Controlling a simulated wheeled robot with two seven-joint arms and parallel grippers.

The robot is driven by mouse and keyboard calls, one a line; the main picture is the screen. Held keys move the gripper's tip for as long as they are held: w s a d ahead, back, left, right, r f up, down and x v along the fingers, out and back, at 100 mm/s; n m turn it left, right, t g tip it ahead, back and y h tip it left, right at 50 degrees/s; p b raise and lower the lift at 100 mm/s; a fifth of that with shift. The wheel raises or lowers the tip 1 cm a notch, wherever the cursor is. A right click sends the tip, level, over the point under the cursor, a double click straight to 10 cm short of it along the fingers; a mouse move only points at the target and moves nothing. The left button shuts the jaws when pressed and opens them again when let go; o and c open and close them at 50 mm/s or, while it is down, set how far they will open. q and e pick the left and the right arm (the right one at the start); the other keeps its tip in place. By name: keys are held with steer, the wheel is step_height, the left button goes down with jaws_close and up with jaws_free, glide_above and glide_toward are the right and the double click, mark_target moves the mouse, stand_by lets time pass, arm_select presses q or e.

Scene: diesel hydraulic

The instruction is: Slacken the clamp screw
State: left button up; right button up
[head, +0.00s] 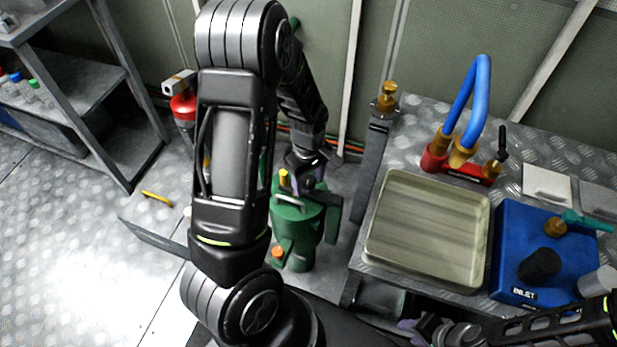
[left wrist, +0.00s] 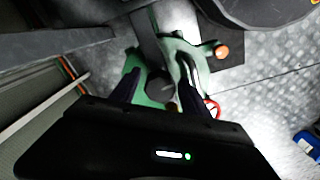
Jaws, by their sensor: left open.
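My left gripper (head: 306,177) is above the green pump-like unit (head: 298,222) on the floor, partly hidden behind my left arm. In the left wrist view, its two dark fingers (left wrist: 161,84) are apart, with the green unit (left wrist: 172,46) and a dark round part (left wrist: 160,89) showing beyond and between them. I cannot tell whether they touch it. An orange knob (head: 278,252) is low on the unit; it also shows in the left wrist view (left wrist: 221,51). I cannot identify the clamp screw for certain. My right gripper (head: 416,328) is at the lower edge, its jaws unclear.
A grey post with a brass fitting (head: 385,98) stands right of the unit. The bench holds a shallow tray (head: 374,240), a red block with a blue hose (head: 452,172) and a blue box (head: 520,240). A red extinguisher-like object (head: 183,106) stands behind. Floor at left is mostly clear.

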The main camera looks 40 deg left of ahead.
arm_select(q)
steer(key=m, duration=0.7)
steer(key=shift+m, duration=0.3)
steer(key=m, duration=1.2)
steer(key=shift+m, duration=0.3)
steer(key=m, duration=0.4)
steer(key=shift+m, duration=0.3)
